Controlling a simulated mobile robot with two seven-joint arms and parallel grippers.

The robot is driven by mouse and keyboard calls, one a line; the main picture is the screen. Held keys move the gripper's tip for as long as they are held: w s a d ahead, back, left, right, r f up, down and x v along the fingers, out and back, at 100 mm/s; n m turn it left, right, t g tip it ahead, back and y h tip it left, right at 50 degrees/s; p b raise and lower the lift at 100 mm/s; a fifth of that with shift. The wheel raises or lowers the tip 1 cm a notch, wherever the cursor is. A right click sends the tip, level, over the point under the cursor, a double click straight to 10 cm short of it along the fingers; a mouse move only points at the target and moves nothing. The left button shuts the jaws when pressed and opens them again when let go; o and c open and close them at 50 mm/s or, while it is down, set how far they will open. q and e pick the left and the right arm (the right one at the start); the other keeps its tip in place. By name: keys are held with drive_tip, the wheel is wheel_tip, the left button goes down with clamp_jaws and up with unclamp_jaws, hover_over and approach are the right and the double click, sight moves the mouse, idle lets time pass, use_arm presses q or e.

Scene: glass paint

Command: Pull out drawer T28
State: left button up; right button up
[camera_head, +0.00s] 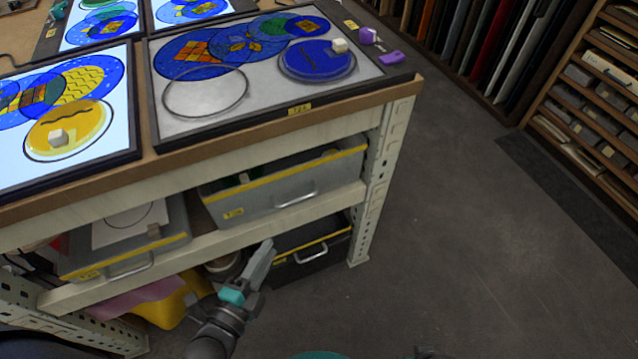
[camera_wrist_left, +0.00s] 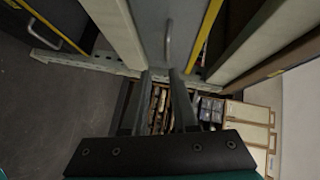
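A grey drawer (camera_head: 285,188) with a yellow front strip and a metal bar handle (camera_head: 296,195) sits on the shelf under the table's right part. Its small yellow label (camera_head: 233,213) is too small to read, so I cannot confirm it is T28. My left gripper (camera_head: 265,252) is below and left of that handle, in front of the shelf edge, apart from the handle. In the left wrist view, the gripper fingers (camera_wrist_left: 161,74) are spread with nothing between them, and a bar handle (camera_wrist_left: 168,42) on a grey front lies beyond their tips. My right gripper is not shown.
A second grey drawer (camera_head: 125,247) is at left, and a black drawer (camera_head: 308,250) lies below the shelf (camera_head: 240,233). A pale perforated post (camera_head: 378,190) stands right of the drawers. Open floor (camera_head: 470,230) extends to the right.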

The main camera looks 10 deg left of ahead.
sight(298, 199)
use_arm(q)
drive_tip(key=shift+m, duration=0.3)
drive_tip(key=shift+d+r+b+x, duration=0.2)
drive_tip(key=shift+b+x, duration=0.7)
drive_tip(key=shift+x, duration=1.65)
drive_tip(key=shift+r+b+x, duration=0.3)
drive_tip(key=shift+b+x, duration=0.55)
drive_tip(key=shift+x, duration=1.7)
drive_tip(key=shift+d+r+b+x, duration=0.2)
drive_tip(key=shift+b+x, duration=0.7)
drive_tip(key=shift+x, duration=1.7)
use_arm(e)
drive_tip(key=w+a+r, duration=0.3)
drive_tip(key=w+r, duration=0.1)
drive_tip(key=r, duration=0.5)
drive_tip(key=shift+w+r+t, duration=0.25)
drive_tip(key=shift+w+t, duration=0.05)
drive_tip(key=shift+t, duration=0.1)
use_arm(q)
drive_tip(key=shift+a, duration=0.1)
clamp_jaws()
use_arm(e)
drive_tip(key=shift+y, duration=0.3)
